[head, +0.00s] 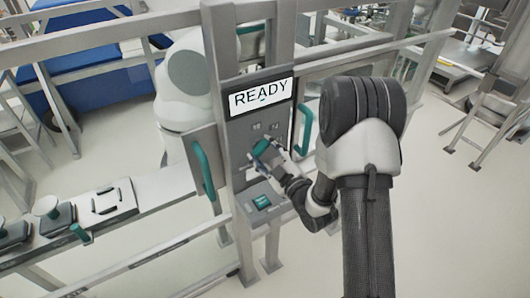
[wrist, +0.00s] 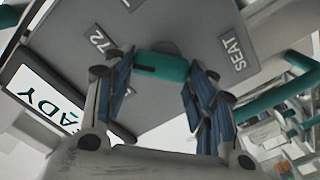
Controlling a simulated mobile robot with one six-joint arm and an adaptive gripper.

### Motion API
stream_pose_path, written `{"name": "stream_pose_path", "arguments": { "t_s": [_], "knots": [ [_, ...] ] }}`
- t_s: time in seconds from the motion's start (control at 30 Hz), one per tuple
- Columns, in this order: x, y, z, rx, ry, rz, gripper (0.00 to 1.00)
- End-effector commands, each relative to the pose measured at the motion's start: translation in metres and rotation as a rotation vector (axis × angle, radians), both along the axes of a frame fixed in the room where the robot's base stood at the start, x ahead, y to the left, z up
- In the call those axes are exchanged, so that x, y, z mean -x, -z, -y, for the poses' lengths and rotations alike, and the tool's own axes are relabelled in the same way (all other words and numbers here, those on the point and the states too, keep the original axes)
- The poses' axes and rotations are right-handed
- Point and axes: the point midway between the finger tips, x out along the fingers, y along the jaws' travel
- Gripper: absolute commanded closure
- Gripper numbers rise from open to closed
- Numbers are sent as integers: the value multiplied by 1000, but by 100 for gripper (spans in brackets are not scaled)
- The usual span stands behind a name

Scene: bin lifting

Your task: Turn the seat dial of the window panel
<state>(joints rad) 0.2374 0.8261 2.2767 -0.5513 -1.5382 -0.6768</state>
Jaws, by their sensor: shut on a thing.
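The window panel (head: 238,130) is a grey upright plate in the fence frame, with a lit READY display (head: 261,97) at its top. The seat dial (wrist: 163,66) has a teal bar grip and sits on the panel beside a SEAT label (wrist: 232,48) and a 72 label (wrist: 102,40) in the wrist view. My gripper (head: 267,151) is at the panel below the display. In the wrist view its blue-padded fingers (wrist: 160,74) stand on either side of the teal bar, shut on it. In the head view my gripper partly hides the dial.
Teal door handles stand left (head: 203,170) and right (head: 306,130) of the panel. A small box with a teal screen (head: 262,201) juts out below. A bench (head: 130,205) with fixtures lies left. A white robot (head: 185,85) stands behind the fence. Floor at lower right is clear.

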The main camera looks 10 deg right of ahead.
Motion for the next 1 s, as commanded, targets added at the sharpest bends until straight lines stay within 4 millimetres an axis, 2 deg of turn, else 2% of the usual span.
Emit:
{"name": "stream_pose_path", "arguments": {
  "t_s": [0.37, 1.0],
  "knots": [
    [0, 2, 1, -101, -1, -32, 72],
    [-2, 3, 5, -612, 0, -200, 72]
  ]
}}
